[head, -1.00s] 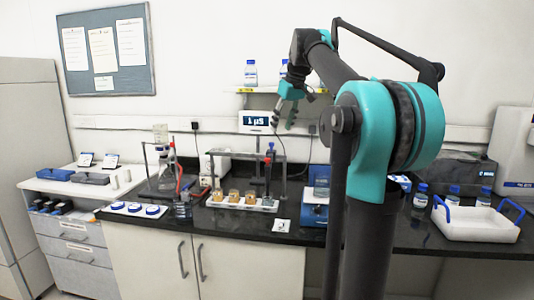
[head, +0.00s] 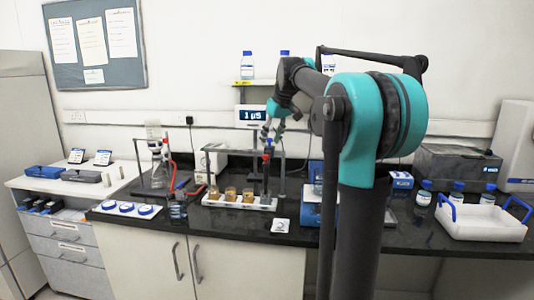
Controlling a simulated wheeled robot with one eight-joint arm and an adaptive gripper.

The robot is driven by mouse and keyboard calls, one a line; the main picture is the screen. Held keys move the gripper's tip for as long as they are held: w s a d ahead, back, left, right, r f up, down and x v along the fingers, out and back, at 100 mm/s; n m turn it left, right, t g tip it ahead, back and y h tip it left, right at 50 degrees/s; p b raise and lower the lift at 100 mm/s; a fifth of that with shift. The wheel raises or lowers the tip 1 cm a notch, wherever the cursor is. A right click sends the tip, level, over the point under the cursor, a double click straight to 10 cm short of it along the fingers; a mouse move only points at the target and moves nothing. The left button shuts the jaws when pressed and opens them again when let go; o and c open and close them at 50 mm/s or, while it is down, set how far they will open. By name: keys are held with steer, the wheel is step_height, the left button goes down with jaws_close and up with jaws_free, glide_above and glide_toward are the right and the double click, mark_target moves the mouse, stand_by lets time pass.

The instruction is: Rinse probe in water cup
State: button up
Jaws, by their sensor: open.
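My gripper (head: 273,136) is open and points down just above or behind the probe's top. I cannot tell whether the fingers touch it. Several small cups with amber contents (head: 230,194) stand in the white tray to the left of the probe. A clear vessel (head: 177,208) stands left of the tray. I cannot tell which vessel is the water cup.
A meter display (head: 251,114) reading "1 µS" hangs behind my gripper. A metal stand frame (head: 282,165) rises around the probe. A blue device (head: 312,215) sits right of the tray. A white tote (head: 480,222) with blue handles lies farther right on the dark bench.

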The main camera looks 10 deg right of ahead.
mark_target(267, 156)
steer(key=x, duration=0.6)
steer(key=shift+w+a+f, duration=0.1)
steer(key=shift+w+f, duration=0.05)
steer(key=shift+f, duration=0.2)
steer(key=shift+c, duration=0.6)
jaws_close()
